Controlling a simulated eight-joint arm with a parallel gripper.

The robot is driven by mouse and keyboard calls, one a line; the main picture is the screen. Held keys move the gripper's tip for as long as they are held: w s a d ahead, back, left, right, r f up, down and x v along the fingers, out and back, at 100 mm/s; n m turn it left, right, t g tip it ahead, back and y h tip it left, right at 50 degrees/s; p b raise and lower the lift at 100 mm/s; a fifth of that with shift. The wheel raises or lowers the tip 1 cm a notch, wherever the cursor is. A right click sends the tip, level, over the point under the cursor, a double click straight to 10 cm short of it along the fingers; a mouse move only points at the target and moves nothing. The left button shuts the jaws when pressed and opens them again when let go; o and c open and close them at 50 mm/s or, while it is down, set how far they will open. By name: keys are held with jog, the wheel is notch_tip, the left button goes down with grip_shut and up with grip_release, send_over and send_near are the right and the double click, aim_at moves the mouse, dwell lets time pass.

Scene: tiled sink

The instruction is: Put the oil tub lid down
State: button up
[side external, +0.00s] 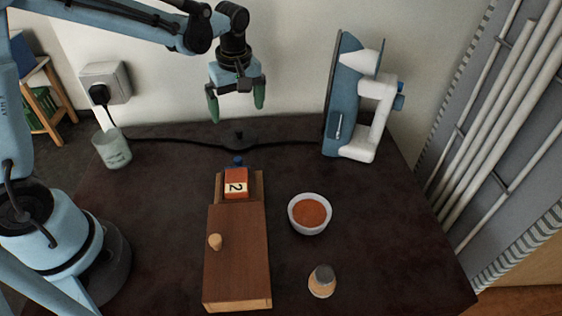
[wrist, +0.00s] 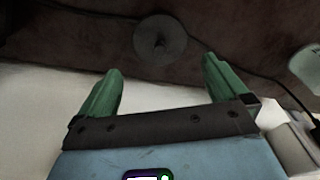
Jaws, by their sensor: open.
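A dark round lid-like disc with a central knob (side external: 238,138) lies flat on the dark table near the wall; I take it as the oil tub lid. It also shows in the wrist view (wrist: 160,40), ahead of and between the fingers. My gripper (side external: 237,110) has its green fingers spread, empty, above the disc and apart from it. In the wrist view my gripper (wrist: 162,66) shows nothing between the fingertips. No oil tub can be made out for certain.
A wooden box (side external: 236,265) holds a red block marked 2 (side external: 236,183). A bowl of orange-red contents (side external: 309,213), a small jar (side external: 322,281), a cup (side external: 112,149) and a blue-white device (side external: 360,100) stand around. A black cable runs along the back.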

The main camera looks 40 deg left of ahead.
jog(key=s+d+r+m+t, duration=0.1)
jog(key=s+r+m+t, duration=0.2)
jog(key=s+r+m, duration=0.35)
jog(key=s+d+m+t+h, duration=0.1)
jog(key=s+m+t, duration=0.2)
jog(key=s+m, duration=0.3)
jog(key=shift+d+f+m+t, duration=0.3)
jog(key=shift+f+m, duration=0.1)
jog(key=shift+m, duration=0.25)
